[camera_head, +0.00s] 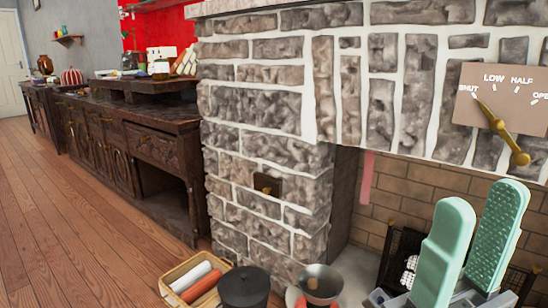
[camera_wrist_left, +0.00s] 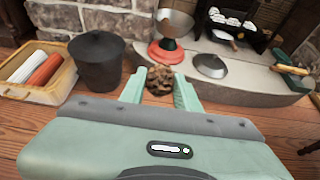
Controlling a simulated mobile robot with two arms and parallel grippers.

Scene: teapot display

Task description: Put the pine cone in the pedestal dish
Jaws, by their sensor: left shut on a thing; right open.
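The brown pine cone (camera_wrist_left: 159,81) is between the green fingers of my left gripper (camera_wrist_left: 159,90) in the left wrist view, and the gripper is shut on it. The pedestal dish appears to be the metal bowl on a red base (camera_wrist_left: 172,28), just beyond the cone in that view. A brown item shows in the bowl. The same bowl is at the bottom edge of the head view (camera_head: 326,276), partly cut off. My left gripper and the cone do not show in the head view. My right gripper (camera_head: 481,198) is open, with its green fingers apart and nothing between them.
A dark lidded pot (camera_wrist_left: 98,62) and a wooden box (camera_wrist_left: 42,92) with white and red rolls stand left of the dish. A grey lid-like piece (camera_wrist_left: 210,66) lies on the hearth to its right. A black basket (camera_head: 400,245) stands behind my right gripper. The stone fireplace (camera_head: 265,150) rises behind.

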